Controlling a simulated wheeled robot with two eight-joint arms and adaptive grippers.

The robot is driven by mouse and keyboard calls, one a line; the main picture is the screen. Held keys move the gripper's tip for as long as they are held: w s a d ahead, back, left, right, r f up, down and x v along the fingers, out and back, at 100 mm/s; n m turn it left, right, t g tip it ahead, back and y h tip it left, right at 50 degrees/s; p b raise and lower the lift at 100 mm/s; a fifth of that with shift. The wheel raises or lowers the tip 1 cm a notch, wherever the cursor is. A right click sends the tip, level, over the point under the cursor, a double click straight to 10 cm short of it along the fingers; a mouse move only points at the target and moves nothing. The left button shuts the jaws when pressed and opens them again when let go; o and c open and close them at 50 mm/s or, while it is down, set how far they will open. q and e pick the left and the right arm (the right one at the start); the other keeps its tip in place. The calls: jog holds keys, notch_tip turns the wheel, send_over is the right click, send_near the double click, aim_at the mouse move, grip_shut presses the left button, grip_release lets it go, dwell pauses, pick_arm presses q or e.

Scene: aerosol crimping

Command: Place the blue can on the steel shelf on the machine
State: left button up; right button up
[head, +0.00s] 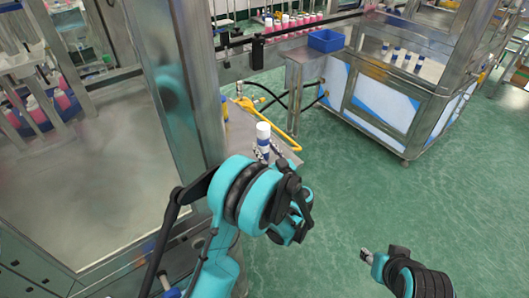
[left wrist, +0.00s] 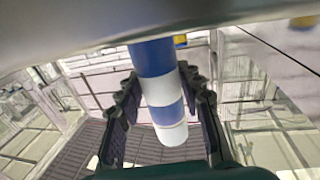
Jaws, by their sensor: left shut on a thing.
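The blue can (head: 264,134), banded blue and white with a white end, is held upright or nearly so in my left gripper (head: 267,153). In the left wrist view the can (left wrist: 168,133) lies between the two dark fingers of the left gripper (left wrist: 163,115), which are shut on it.
A steel side table with a blue bin (head: 326,40) stands beyond, beside a cabinet (head: 400,85) with several blue and white cans. The green floor (head: 390,195) at the right is clear. A steel-framed glass panel fills the left.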

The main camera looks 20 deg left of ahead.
pick_arm(q)
jog(key=shift+f, duration=0.3)
jog(key=shift+f, duration=0.25)
jog(key=o, duration=1.3)
jog(key=shift+c, duration=0.2)
jog(key=shift+r, duration=0.1)
